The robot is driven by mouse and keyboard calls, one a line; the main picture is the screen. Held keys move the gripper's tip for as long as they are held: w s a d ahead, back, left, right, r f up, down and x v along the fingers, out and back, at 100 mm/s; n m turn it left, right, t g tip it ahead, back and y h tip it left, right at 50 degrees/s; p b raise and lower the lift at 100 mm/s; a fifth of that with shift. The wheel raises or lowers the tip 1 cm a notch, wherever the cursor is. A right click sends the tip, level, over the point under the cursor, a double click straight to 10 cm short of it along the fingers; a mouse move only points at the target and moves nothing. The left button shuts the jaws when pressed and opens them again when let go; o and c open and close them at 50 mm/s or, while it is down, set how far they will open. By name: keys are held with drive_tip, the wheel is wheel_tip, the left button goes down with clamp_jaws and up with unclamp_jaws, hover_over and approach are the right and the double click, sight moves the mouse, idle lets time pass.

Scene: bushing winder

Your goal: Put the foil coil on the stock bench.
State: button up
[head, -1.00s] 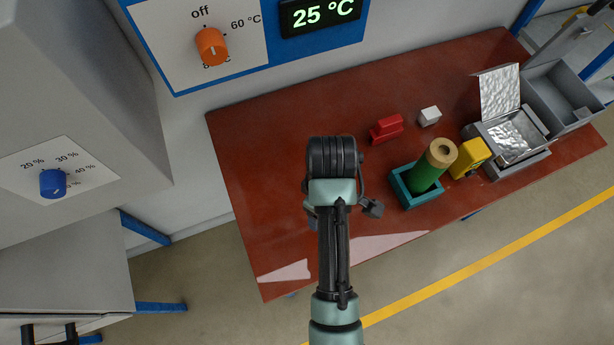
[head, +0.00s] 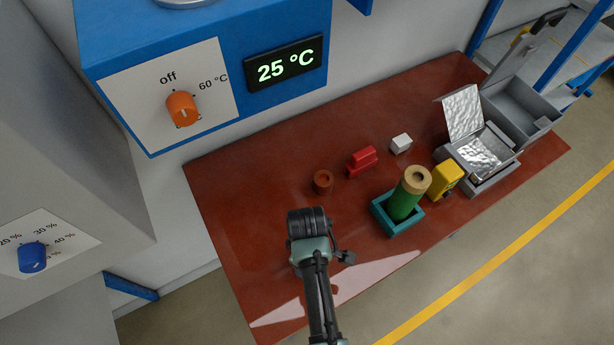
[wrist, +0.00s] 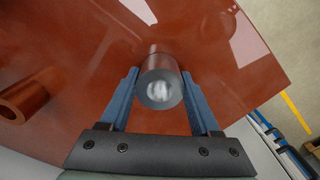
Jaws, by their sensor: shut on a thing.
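My gripper (wrist: 160,88) is shut on a grey, metallic-looking cylinder with a bright, pale centre, which I take for the foil coil (wrist: 160,78). It sits between the two blue fingers, over the red-brown bench top, which I take for the stock bench (head: 235,210). I cannot tell whether the coil touches the bench. In the head view my wrist is above the front left part of the bench and hides the fingers and the coil.
A copper-brown ring (head: 323,181) stands on the bench, also at left in the wrist view (wrist: 22,103). To the right are a red block (head: 362,161), a white block (head: 401,143), a green roll in a teal holder (head: 408,195), a yellow block (head: 446,181) and a foil-lined box (head: 485,155). The front left is clear.

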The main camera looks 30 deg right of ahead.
drive_tip(key=shift+f, duration=0.2)
drive_tip(key=o, duration=1.5)
drive_tip(key=shift+c, duration=0.2)
wheel_tip(320, 180, up, 12)
drive_tip(key=shift+r, duration=0.25)
